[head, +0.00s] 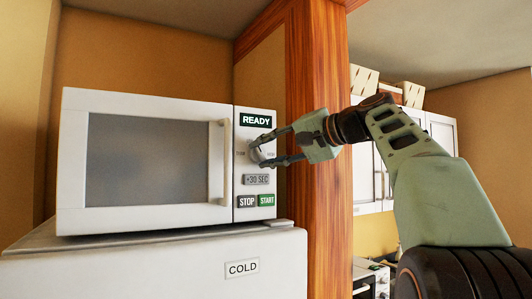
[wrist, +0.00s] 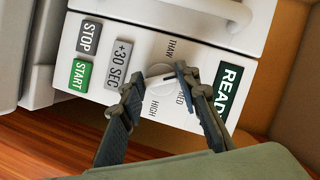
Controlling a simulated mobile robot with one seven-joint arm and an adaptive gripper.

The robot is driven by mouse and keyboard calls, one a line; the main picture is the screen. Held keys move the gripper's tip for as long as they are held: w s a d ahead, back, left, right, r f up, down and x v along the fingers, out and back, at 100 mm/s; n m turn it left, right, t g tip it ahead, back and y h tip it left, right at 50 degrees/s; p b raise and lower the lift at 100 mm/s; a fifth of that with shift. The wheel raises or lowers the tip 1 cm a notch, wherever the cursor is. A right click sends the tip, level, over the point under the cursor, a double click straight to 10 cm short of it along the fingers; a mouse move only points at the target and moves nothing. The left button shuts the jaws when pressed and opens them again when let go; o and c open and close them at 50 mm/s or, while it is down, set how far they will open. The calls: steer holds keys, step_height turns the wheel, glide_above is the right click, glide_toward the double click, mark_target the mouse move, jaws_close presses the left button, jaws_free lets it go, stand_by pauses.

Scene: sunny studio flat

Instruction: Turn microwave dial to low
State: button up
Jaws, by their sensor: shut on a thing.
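The white microwave (head: 150,165) stands with its door shut and its control panel on the right. Its round light dial (wrist: 159,82) sits between the display and the +30 SEC button. In the wrist view, THAW, MED and HIGH can be read around the dial; I cannot make out a LOW label. A dark mark shows near the dial's edge, but I cannot tell its setting for sure. My gripper (head: 257,153) reaches in from the right, its two fingers on either side of the dial, shut on it. The fingers partly cover the dial's edges.
The display (head: 256,121) reads READY. The +30 SEC (head: 257,180), STOP (head: 246,201) and START (head: 266,200) buttons lie below the dial. The microwave stands on a white unit (head: 170,265) labelled COLD. A wooden post (head: 318,75) rises close to the right.

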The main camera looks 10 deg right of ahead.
steer(key=o, duration=1.2)
steer(key=shift+c, duration=0.2)
steer(key=v, duration=1.2)
